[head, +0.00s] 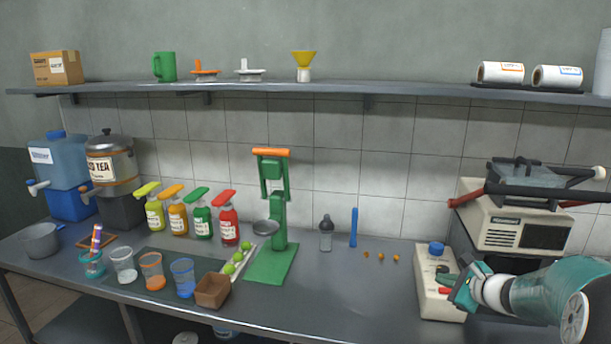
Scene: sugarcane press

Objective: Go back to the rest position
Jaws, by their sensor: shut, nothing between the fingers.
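My gripper (452,285) is at the right of the head view, at the end of my teal and white arm, which comes in from the right edge. It is shut and empty. The gripper hides part of the box's right side. I cannot tell whether it touches the box. A small red part (445,291) shows beside the fingertips. The press (502,217), a beige machine with dark upper parts and red handles, stands behind my arm.
A green juicer stand (270,265) is mid-counter. Coloured bottles (228,225), cups (183,277), a brown box (212,291) and dispensers (112,165) fill the left. A bottle (326,235) and blue stick (353,228) stand near the wall. The counter (350,290) is clear left of the control box.

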